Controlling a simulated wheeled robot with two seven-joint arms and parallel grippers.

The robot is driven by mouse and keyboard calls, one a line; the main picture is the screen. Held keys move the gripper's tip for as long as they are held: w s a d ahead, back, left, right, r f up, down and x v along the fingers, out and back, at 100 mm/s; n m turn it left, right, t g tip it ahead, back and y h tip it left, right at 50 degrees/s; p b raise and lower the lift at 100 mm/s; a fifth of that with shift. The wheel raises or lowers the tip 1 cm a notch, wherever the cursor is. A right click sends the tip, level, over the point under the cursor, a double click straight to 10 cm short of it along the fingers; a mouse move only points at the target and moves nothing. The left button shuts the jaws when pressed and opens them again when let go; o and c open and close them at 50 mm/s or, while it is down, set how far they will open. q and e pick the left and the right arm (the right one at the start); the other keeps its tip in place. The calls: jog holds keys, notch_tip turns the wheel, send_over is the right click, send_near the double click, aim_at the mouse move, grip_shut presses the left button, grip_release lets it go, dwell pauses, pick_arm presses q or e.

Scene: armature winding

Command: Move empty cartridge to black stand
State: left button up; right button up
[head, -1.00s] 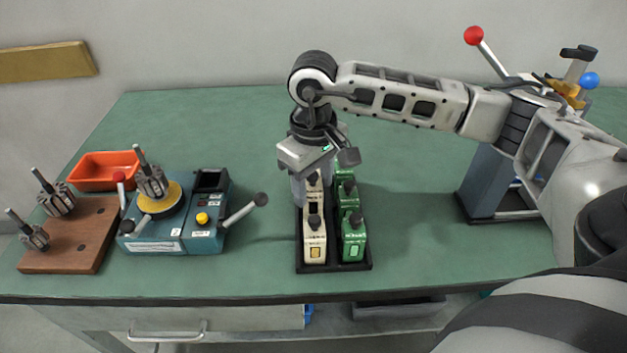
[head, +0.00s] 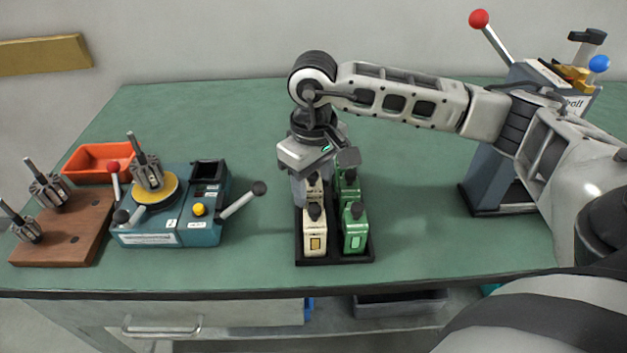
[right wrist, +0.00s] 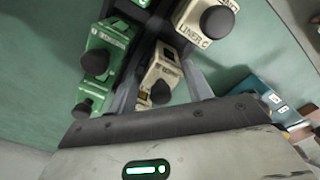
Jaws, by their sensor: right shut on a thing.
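A black stand (head: 334,259), a low rack, holds cream and green cartridges in two columns. The front cream cartridge (head: 315,232) and front green cartridge (head: 354,230) stand upright. My right gripper (head: 300,190) points down over the cream column, behind the front cream cartridge. In the right wrist view, its fingers are around a cream cartridge (right wrist: 166,72) with a dark knob, and they are shut on it. Another cream cartridge marked LINER C (right wrist: 208,20) is just beyond. Green cartridges (right wrist: 108,42) are beside it. I cannot tell which cartridge is empty. My left gripper is out of view.
A teal winding machine (head: 165,232) with levers stands left of the stand. An orange bin (head: 97,160) and a wooden block (head: 70,235) with armatures are farther left. A grey press (head: 490,170) stands at the right. The green table between them is clear.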

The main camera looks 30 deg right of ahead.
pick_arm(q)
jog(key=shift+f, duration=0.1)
pick_arm(e)
jog(key=o, duration=1.1)
jog(key=shift+r+p, duration=1.15)
jog(key=shift+r, duration=1)
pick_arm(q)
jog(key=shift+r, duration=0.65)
pick_arm(e)
jog(key=shift+r, duration=0.15)
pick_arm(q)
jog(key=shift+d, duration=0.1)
